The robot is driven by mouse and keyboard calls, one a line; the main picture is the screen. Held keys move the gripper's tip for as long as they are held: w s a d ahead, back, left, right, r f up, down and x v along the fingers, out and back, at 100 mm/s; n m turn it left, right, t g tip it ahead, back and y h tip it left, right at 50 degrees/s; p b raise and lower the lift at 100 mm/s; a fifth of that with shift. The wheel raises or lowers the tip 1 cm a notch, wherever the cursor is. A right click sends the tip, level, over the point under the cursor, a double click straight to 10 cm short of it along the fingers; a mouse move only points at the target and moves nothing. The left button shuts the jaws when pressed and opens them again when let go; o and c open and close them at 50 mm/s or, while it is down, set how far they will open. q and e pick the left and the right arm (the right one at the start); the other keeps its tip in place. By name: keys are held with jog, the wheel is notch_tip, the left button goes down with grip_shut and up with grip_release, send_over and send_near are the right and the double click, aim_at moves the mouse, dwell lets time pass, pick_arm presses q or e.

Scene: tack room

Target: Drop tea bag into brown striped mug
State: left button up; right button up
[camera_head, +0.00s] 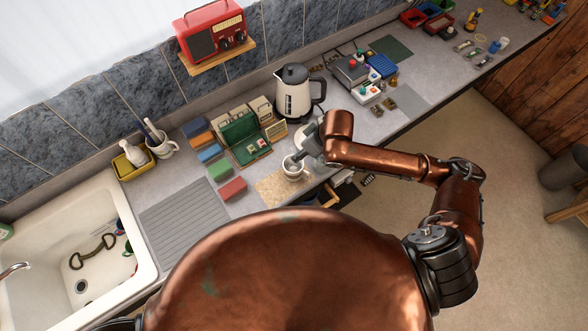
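A pale mug (293,168) stands on a speckled tan mat (270,190) near the counter's front edge; any brown stripes are too small to make out. My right gripper (308,157) points down at the mug's right rim, overlapping it in the picture; whether it touches is unclear. Its fingers are too small and covered to show if they are open or hold a tea bag. An open green box (238,130) with small packets inside stands left of and behind the mug. No loose tea bag is discernible. My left gripper is not in view.
A kettle (293,92) stands behind the mug, with a pale round item (302,133) partly hidden by my gripper. Several colored boxes (208,152) line the left. A sink (75,255) and grey drainboard (185,222) lie further left. An open drawer (328,196) sits below.

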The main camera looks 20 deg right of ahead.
jog(key=v, duration=0.9)
jog(key=shift+s+r, duration=0.2)
jog(key=shift+r, duration=0.15)
jog(key=shift+d, duration=0.1)
